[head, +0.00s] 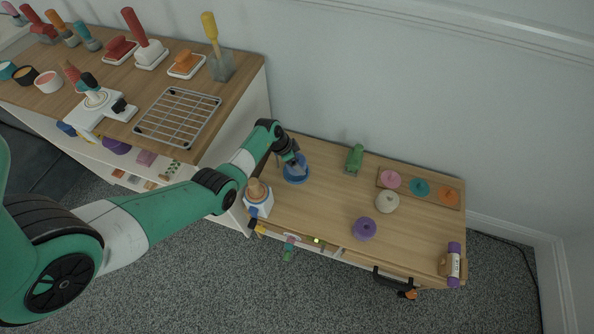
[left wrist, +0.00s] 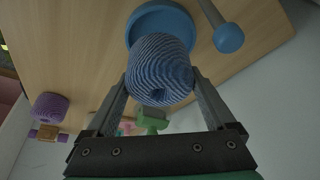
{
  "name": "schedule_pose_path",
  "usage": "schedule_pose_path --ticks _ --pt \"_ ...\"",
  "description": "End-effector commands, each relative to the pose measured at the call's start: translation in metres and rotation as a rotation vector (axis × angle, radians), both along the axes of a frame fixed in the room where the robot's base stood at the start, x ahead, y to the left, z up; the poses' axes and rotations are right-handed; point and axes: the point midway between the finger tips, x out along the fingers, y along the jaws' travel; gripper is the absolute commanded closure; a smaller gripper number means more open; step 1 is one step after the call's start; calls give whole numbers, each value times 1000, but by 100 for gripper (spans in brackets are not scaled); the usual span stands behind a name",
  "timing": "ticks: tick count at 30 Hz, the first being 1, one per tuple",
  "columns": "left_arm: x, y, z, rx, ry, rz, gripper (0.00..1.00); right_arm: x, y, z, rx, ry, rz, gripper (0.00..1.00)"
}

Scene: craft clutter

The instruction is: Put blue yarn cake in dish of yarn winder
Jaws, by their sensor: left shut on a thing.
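My left gripper (head: 293,162) is shut on the blue yarn cake (left wrist: 160,70), with a finger on each side of its ridged body in the left wrist view. In the head view the gripper is over the blue dish (head: 296,179) at the left end of the low wooden table. The dish shows in the left wrist view (left wrist: 137,25) beyond the cake, which hides part of it. I cannot tell whether cake and dish touch. My right gripper is not in view.
A white device with an orange cone (head: 257,191) stands close to the dish. The table's middle is clear.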

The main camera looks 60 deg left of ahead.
Motion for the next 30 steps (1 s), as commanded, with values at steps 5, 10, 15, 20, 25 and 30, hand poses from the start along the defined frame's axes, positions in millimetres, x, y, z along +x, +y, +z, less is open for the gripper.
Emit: schedule_pose_path --ticks 5,10,15,20,25,30 --pt "1 5 -9 0 0 1 67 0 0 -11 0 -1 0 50" --pt "1 5 -39 -1 1 0 67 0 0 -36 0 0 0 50" --pt "2 5 -35 0 0 -1 67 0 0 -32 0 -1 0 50" --pt "1 5 -38 0 1 0 67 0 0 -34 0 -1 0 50" --pt "1 5 -39 -1 1 0 0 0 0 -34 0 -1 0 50" --pt "1 5 -38 0 1 0 0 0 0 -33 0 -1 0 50"
